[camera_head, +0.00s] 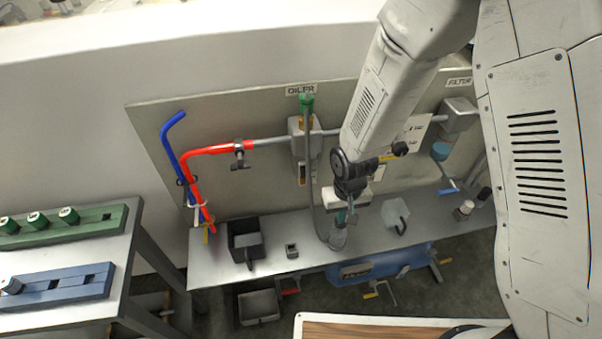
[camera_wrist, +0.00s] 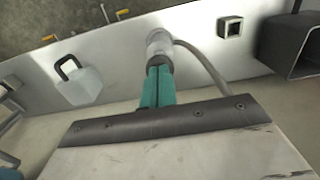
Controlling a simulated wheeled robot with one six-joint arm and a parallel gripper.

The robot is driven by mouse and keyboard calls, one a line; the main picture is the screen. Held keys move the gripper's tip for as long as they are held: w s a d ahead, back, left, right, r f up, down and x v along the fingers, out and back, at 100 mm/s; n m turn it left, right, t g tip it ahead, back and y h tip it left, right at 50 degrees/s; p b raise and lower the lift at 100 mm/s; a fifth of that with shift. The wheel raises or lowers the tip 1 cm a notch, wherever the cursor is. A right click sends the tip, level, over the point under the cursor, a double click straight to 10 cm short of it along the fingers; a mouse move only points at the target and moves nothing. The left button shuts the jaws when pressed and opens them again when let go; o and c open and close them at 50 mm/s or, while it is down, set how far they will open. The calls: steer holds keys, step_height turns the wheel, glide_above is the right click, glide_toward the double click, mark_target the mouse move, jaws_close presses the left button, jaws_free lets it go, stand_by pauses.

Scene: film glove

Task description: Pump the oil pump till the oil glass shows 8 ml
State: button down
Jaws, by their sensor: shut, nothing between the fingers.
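The oil pump (camera_head: 338,240) stands on the bench shelf, a small grey body with a grey hose (camera_head: 312,190) running up to the green-topped fitting under the OILER sign. My gripper (camera_head: 342,217) is right above the pump, pointing down. In the wrist view its teal fingers (camera_wrist: 158,70) are shut, with nothing between them, and the pump's pale cylinder (camera_wrist: 159,46) lies just beyond their tips. I cannot tell whether they touch it. A narrow upright glass (camera_head: 302,172) hangs below the grey oiler box (camera_head: 298,143); its level is too small to read.
A black open bin (camera_head: 245,240) and a small square holder (camera_head: 292,251) stand left of the pump. A pale jug (camera_head: 396,215) stands to the right. Red pipe (camera_head: 205,152) and blue pipe (camera_head: 170,145) rise at the left. A workbench with green and blue blocks is at far left.

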steer(key=shift+f, duration=0.95)
steer(key=shift+r, duration=1.7)
steer(key=shift+f, duration=0.15)
